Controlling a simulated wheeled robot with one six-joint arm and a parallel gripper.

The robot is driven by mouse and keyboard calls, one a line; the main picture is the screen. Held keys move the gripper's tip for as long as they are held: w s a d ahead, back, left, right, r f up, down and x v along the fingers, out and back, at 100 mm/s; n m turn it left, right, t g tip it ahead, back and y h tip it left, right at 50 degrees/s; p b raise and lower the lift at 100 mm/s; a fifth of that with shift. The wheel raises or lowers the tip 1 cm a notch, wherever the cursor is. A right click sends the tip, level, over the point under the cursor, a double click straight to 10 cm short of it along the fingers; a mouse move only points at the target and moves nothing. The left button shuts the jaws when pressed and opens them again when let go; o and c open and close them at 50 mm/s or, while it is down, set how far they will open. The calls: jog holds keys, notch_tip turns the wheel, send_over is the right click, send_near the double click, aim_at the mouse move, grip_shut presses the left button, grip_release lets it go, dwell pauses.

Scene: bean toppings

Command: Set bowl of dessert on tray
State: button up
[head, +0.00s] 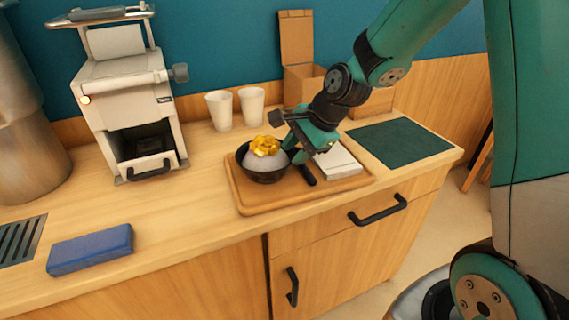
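A dark bowl (266,176) holds a pale mound of dessert (258,158) topped with yellow-orange pieces (265,145). It is upright on the left part of the wooden tray (255,204). My gripper (291,147) is at the bowl's right side, above the tray. Its dark fingertips are spread apart, one behind the bowl and one low at its right. The gripper looks open; it hides part of the bowl's right edge, and I cannot tell whether it touches the bowl.
A white folded napkin or box (338,162) lies on the tray's right. Two white cups (219,110) and a cardboard box (297,45) stand behind. A white machine (125,95) is at left, a blue block (90,249) at front left, a dark green mat (400,142) at right.

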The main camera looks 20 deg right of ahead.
jog(key=s+a+r+n+g, duration=0.1)
jog(key=s+a+r+n, duration=0.2)
jog(key=s+n, duration=0.4)
jog(key=s+a+r+n+g, duration=0.1)
jog(key=s+a+r+n, duration=0.2)
jog(key=s+n, duration=0.5)
jog(key=s+a+r+n+g, duration=0.2)
jog(key=s+a+r+n, duration=0.2)
jog(key=s+n, duration=0.3)
jog(key=shift+s+a+n, duration=0.15)
jog(key=shift+s+n, duration=0.15)
jog(key=shift+s, duration=0.85)
